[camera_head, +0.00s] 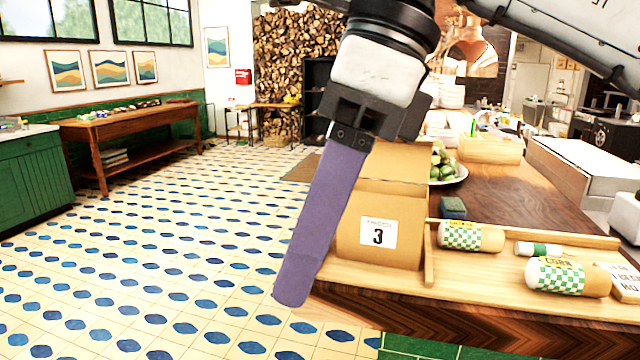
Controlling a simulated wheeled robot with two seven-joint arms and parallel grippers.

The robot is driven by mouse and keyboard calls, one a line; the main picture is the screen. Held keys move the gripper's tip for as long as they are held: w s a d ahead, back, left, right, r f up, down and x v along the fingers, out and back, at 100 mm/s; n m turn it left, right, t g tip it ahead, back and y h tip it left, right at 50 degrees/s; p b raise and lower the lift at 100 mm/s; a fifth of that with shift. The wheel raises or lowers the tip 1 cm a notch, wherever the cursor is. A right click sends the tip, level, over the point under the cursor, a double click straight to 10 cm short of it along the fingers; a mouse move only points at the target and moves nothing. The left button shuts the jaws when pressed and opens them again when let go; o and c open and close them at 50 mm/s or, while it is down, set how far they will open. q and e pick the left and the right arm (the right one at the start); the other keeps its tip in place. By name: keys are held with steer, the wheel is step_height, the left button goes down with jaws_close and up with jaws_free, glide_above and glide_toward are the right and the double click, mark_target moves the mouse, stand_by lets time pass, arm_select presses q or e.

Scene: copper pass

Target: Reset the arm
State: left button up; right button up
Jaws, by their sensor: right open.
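My right arm comes in from the top right and hangs in front of the counter. My right gripper (293,298) points down and slightly left, seen side-on, so its long purple fingers overlap as one strip. It is open and I see nothing held in it. Its tips show over the tiled floor, just left of the counter's near left corner. Behind it, a cardboard box (350,240) with a label "3" stands on the counter and is partly hidden by the fingers. My left gripper is not in view.
On the counter (390,300), a wooden tray (480,280) holds several cylindrical packages, one a corn package (567,277). A dark sponge (453,207) and a plate of green produce (448,165) lie behind. Open tiled floor (150,270) is at left, with a wooden table (135,122) beyond.

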steer(key=s+a+f+m+g+y, duration=0.2)
steer(key=a+m+g+y, duration=0.5)
steer(key=a+y, duration=0.65)
steer(key=w+d+f+m+t+y, duration=0.1)
steer(key=w+d+f+m+t, duration=0.5)
steer(key=m+t, duration=0.55)
steer(key=w+d+f+m+t+y, duration=0.25)
steer(key=w+f+m+t, duration=0.25)
steer(key=w+m+t, duration=0.6)
steer(key=d+f+m+t+h, duration=0.4)
steer(key=d+f+m+h, duration=0.2)
steer(key=f+m+h, duration=0.35)
steer(key=s+d+f+m+g+h, duration=0.1)
steer(key=s+d+f+m+h, duration=0.15)
steer(key=f, duration=0.55)
steer(key=s+d+f+m+g+h, duration=0.2)
steer(key=s+d+f+m, duration=0.15)
steer(key=f, duration=0.45)
steer(key=s+d+f+m+g+h, duration=0.1)
steer(key=s+d+f+m+h, duration=0.2)
steer(key=f, duration=0.5)
steer(key=s+d+f+m+g+h, duration=0.1)
steer(key=s+d+f+g, duration=0.1)
steer(key=s+d+f, duration=0.2)
steer(key=s+d+f+m+g, duration=0.1)
steer(key=s+d+f+g, duration=0.2)
steer(key=s+f, duration=0.6)
steer(key=shift+s+d+f+m+g+h, duration=0.15)
steer(key=shift+s+d+m+g+h, duration=0.2)
steer(key=shift+s, duration=0.85)
